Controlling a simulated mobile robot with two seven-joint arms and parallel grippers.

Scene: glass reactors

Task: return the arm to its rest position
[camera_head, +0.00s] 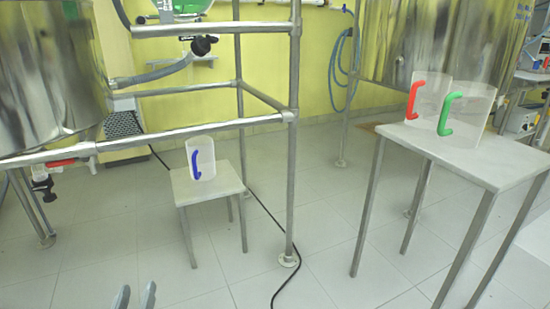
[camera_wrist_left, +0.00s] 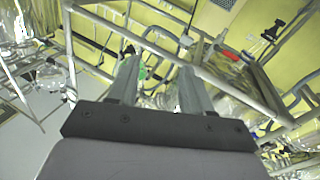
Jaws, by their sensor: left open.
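My left gripper (camera_head: 135,297) shows only as two grey fingertips at the bottom edge of the head view, left of centre. In the left wrist view its two fingers (camera_wrist_left: 158,88) stand apart with nothing between them. The gripper is open and empty, with free space around it. My right gripper is in neither view.
A clear jug with a blue handle (camera_head: 201,160) stands on a low stool (camera_head: 208,186). Jugs with red (camera_head: 428,96) and green (camera_head: 466,115) handles stand on a taller table (camera_head: 500,165). A metal frame (camera_head: 292,130) stands mid-view; a black cable (camera_head: 262,205) crosses the floor.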

